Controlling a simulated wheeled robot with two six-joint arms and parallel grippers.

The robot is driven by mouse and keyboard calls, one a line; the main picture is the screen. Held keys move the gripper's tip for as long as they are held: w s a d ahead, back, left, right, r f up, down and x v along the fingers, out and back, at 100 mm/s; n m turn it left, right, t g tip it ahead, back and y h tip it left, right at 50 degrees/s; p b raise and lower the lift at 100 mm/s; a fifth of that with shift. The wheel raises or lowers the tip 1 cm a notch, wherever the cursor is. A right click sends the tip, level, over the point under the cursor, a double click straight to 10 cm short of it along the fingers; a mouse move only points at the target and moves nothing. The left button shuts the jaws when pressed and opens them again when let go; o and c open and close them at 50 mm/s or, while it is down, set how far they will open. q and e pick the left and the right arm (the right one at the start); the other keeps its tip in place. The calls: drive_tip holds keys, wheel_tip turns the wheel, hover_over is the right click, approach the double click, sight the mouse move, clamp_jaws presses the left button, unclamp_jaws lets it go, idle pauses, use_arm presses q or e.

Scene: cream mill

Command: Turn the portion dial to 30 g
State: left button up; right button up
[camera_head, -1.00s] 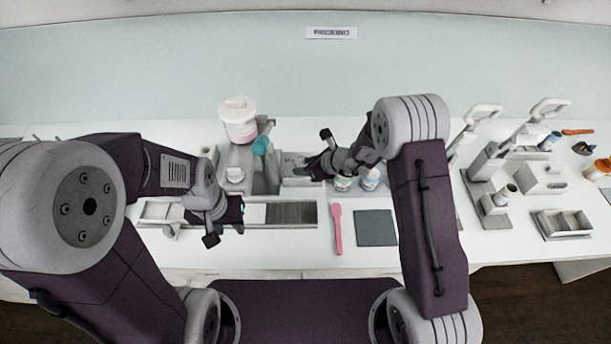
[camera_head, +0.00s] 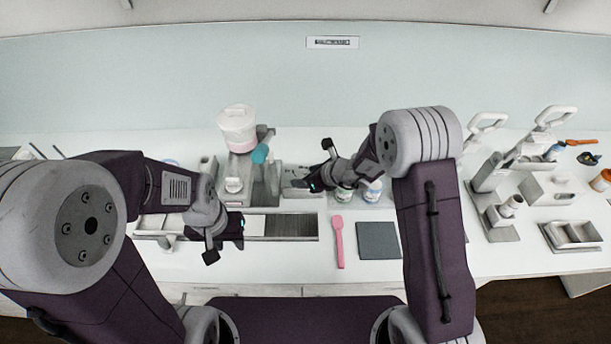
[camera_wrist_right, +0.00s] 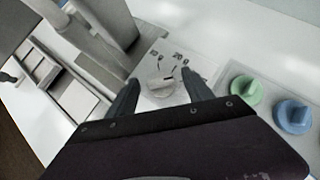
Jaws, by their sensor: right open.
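The portion dial (camera_wrist_right: 163,85) is a pale round knob with a raised grip on a light panel. In the head view my right gripper (camera_head: 312,178) is over the panel beside the mill and hides the dial. The mill (camera_head: 237,130) has a white and pink canister and a teal knob (camera_head: 260,154). My left gripper (camera_head: 224,232) hangs over the long tray; its jaws are unclear.
A green-lidded jar (camera_wrist_right: 243,91) and a blue-lidded jar (camera_wrist_right: 292,116) stand close to the right of the dial. A pink spatula (camera_head: 339,242) and a grey mat (camera_head: 378,240) lie in front. Lever presses (camera_head: 490,170) stand to the right. The long tray (camera_head: 314,228) is in front of the mill.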

drive_tip(key=v, duration=0.8)
drive_tip(key=shift+r, duration=0.2)
drive_tip(key=shift+s+d, duration=0.15)
drive_tip(key=s+d+r+n+g+h, duration=0.1)
drive_tip(key=s+d+r+n+g, duration=0.15)
drive_tip(key=s+n, duration=0.9)
drive_tip(key=s+d+f+n+g+h, duration=0.2)
drive_tip(key=s+d+f+n+h, duration=0.2)
drive_tip(key=s+d+n, duration=0.4)
drive_tip(key=d+n+h, duration=0.1)
drive_tip(key=d+n, duration=0.1)
drive_tip(key=n, duration=0.5)
drive_tip(key=shift+d+g, duration=0.2)
drive_tip(key=shift+g, duration=0.15)
